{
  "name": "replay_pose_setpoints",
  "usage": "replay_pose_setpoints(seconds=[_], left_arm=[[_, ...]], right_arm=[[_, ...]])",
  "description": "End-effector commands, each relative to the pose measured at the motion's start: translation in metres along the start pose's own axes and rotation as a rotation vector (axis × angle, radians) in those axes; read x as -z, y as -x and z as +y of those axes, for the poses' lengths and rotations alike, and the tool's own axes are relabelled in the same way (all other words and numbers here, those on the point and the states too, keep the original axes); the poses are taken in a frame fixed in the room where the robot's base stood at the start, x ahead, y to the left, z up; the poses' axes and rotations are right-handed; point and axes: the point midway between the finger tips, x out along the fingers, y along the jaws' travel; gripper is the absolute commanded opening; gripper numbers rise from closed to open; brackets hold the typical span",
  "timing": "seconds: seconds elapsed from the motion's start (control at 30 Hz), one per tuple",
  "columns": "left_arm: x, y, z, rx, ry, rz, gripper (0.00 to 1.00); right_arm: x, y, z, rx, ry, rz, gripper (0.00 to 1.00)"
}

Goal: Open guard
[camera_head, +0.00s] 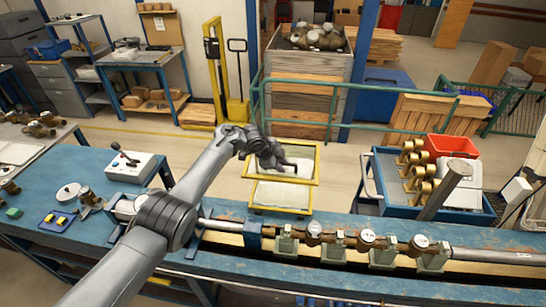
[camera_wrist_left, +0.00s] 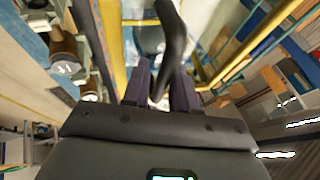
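The guard (camera_head: 318,165) is a yellow frame with a clear panel, standing at the far side of the blue bench, above a second yellow-framed part. My left gripper (camera_head: 284,166) is at its upper section, in front of the panel. In the left wrist view, the two dark purple fingers (camera_wrist_left: 161,88) stand apart. A dark curved bar (camera_wrist_left: 173,40), perhaps the guard's handle, runs between them, close to both. I cannot tell whether they are clamped on it. The yellow frame (camera_wrist_left: 111,45) also shows beside the fingers. My right gripper does not show.
A row of brass meters (camera_head: 367,236) in a pipe line lies along the bench (camera_head: 110,225) front. A white control box (camera_head: 130,166) stands at left. A blue cart (camera_head: 381,170) with brass parts and a red bin (camera_head: 450,146) is at right. Green railing (camera_head: 350,126) runs behind.

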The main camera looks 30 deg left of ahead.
Motion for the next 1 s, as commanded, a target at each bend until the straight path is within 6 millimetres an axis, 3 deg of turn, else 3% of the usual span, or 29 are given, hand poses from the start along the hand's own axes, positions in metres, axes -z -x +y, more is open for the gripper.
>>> replay_pose_setpoints(seconds=[0.6, 1.0], left_arm=[[-0.001, 0.087, -0.001, 0.002, -0.002, -0.002, 0.26], [0.000, 0.102, 0.000, 0.000, -0.001, -0.002, 0.26]], right_arm=[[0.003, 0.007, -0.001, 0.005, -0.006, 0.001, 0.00], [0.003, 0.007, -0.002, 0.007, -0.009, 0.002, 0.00]])
